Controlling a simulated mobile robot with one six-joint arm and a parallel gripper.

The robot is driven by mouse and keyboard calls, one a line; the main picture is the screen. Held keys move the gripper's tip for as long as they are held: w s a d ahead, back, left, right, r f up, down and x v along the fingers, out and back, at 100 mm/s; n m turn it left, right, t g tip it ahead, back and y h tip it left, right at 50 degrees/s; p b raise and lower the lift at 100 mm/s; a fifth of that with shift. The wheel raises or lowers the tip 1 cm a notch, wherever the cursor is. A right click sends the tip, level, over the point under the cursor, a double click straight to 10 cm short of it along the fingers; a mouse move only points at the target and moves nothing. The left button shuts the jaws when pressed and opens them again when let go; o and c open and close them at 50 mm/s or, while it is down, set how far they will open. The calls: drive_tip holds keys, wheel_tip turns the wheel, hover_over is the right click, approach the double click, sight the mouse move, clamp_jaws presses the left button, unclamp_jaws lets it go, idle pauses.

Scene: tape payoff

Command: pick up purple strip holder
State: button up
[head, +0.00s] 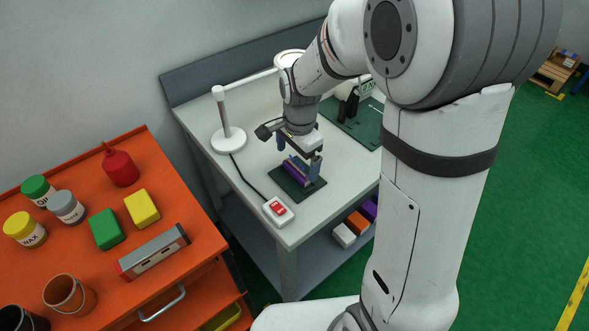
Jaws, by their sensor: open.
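The purple strip holder (293,176) lies on a small dark green mat (308,193) near the front of the white-topped workbench. It looks like a long narrow purple block, and part of it is hidden by my gripper. My gripper (299,163) is open and points down over the holder, with its fingers at or just above it. I cannot tell whether the fingers touch it.
A white stand (229,138) and a switch box with red buttons (277,210) stand on the bench (258,168). A larger green mat (347,125) holds equipment behind. An orange cart (190,247) with jars and blocks stands left. Coloured blocks (357,222) sit on the lower shelf.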

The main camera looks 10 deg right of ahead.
sight(297, 162)
wheel_tip(297, 162, down, 4)
drive_tip(key=shift+r, duration=0.15)
drive_tip(key=shift+r, duration=0.1)
drive_tip(key=c, duration=1)
